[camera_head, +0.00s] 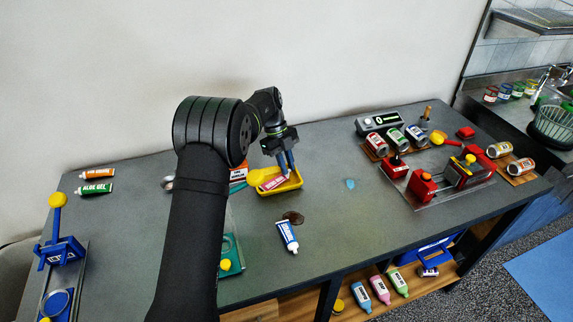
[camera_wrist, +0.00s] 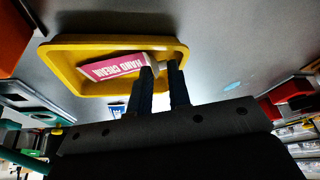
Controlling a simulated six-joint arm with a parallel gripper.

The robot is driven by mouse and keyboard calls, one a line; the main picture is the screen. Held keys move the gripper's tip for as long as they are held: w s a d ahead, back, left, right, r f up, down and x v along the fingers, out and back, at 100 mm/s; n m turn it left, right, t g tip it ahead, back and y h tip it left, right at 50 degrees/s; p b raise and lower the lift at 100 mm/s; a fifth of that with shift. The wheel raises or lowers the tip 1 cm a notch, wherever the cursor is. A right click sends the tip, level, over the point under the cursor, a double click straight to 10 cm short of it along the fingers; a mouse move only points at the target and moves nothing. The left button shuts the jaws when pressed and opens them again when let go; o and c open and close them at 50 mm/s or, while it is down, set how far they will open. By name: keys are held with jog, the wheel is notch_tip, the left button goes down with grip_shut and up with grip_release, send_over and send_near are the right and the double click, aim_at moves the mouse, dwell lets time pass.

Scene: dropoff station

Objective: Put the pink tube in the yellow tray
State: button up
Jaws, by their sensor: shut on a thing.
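The yellow tray (camera_head: 290,187) stands on the grey table near the middle. It also shows in the wrist view (camera_wrist: 62,62). The pink tube (camera_head: 273,182), lettered "HAND CREAM", lies within the tray's outline, and its printed side shows in the wrist view (camera_wrist: 113,67). My gripper (camera_head: 287,168) reaches down at the tray's right part and is shut on the pink tube near its pale cap end. The fingers hide part of that end. Whether the tube rests on the tray floor or hangs just above it, I cannot tell.
A blue-and-white tube (camera_head: 287,236) lies in front of the tray beside a dark brown patch (camera_head: 293,217). Orange (camera_head: 97,173) and green (camera_head: 95,189) tubes lie at the left. A red clamp fixture (camera_head: 424,186) and cans stand at the right. The table right of the tray is mostly clear.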

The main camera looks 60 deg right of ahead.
jog(key=shift+f, duration=0.2)
jog(key=o, duration=0.8)
jog(key=v, duration=1.2)
jog(key=shift+r, duration=0.1)
jog(key=x, duration=1.2)
jog(key=shift+s, duration=0.1)
notch_tip(320, 180, up, 3)
jog(key=shift+f, duration=0.2)
jog(key=shift+r, duration=0.55)
